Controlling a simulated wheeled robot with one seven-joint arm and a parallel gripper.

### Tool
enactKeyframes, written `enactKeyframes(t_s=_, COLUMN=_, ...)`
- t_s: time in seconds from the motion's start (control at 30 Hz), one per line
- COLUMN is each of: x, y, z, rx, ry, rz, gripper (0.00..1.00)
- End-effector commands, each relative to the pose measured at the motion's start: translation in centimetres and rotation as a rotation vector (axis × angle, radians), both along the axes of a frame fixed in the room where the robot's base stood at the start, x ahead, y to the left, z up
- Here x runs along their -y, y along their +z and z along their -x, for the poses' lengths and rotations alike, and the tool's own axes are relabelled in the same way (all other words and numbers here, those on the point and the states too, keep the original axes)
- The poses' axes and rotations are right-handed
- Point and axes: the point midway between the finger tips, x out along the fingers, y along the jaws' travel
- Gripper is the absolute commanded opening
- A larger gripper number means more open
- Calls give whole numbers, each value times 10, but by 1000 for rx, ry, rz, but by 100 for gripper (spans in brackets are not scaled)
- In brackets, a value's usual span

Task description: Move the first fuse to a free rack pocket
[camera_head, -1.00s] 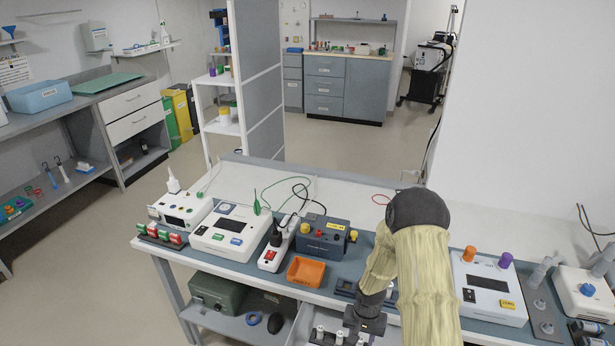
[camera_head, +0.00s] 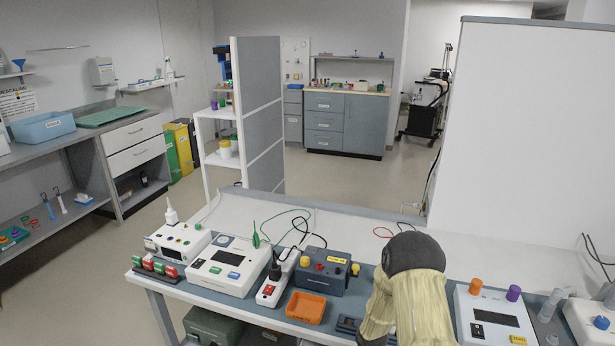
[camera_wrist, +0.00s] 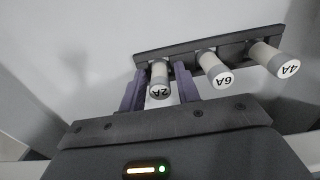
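In the wrist view several pale cylindrical fuses stand in a row in a dark holder strip (camera_wrist: 206,42). The fuse marked 2A (camera_wrist: 160,80) is at the left, the one marked 6A (camera_wrist: 215,69) in the middle, and the one marked 4A (camera_wrist: 275,60) at the right. My gripper (camera_wrist: 162,68) has its two purple fingers on either side of the 2A fuse, with narrow gaps showing; it looks open around it. In the head view my gripper is hidden below the frame. A dark slotted block (camera_head: 347,325) shows partly beside my arm; I cannot tell whether it is the rack.
The bench holds an orange tray (camera_head: 306,308), a dark blue device (camera_head: 324,270), a power strip (camera_head: 277,278) and white devices (camera_head: 228,264) on the left. Another white device (camera_head: 493,318) stands right of my arm. A white panel (camera_head: 535,140) rises behind.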

Motion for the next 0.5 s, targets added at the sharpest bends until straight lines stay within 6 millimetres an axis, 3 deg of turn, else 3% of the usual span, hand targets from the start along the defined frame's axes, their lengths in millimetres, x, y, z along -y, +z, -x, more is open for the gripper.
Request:
enactKeyframes(t_s=0.03, x=0, y=0, z=0, rx=0, ry=0, rz=0, gripper=22)
enactKeyframes(t_s=0.13, x=0, y=0, z=0, rx=0, ry=0, rz=0, gripper=2)
enactKeyframes(t_s=0.17, x=0, y=0, z=0, rx=0, ry=0, rz=0, gripper=0)
enactKeyframes(t_s=0.5, x=0, y=1, z=0, rx=0, ry=0, rz=0, gripper=0)
